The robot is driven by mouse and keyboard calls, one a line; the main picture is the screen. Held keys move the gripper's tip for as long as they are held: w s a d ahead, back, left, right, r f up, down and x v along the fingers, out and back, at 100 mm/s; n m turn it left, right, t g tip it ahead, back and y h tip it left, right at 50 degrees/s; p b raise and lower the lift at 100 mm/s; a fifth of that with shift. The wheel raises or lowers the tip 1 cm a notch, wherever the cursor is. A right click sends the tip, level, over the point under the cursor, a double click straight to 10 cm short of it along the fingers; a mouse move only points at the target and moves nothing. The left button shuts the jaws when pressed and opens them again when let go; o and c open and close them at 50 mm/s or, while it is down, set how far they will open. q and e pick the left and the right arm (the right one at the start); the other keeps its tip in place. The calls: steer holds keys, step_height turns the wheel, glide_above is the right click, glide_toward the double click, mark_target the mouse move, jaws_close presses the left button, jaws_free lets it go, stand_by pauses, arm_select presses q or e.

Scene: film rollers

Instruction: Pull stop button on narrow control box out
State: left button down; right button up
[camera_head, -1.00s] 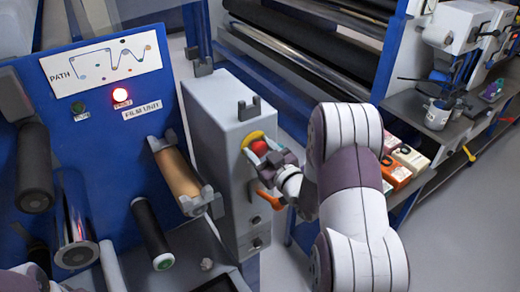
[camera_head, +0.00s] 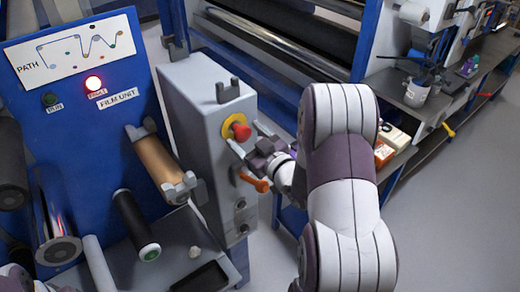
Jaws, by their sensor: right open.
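The narrow control box (camera_head: 195,95) is a tall grey box at the centre left. Its red stop button (camera_head: 241,132) sits on a yellow collar (camera_head: 229,122) on the upper part of its right-hand face. My right gripper (camera_head: 246,140) is open, with its fingertips close to the button, just below and right of it. I cannot tell whether a finger touches the button. Nothing is between the fingers that I can see. My left gripper is not clearly seen; only a small part of my left arm shows at the bottom left corner.
An orange handle (camera_head: 255,183) sticks out of the box below my right gripper. The blue film unit panel (camera_head: 75,120) with rollers stands on the left, its red lamp (camera_head: 94,84) lit. A shelf with small boxes (camera_head: 393,138) is behind my right arm.

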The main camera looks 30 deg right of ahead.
steer(key=s+b, duration=0.2)
steer(key=s, duration=0.9)
steer(key=shift+s+d+b, duration=0.15)
steer(key=shift+d+b, duration=0.25)
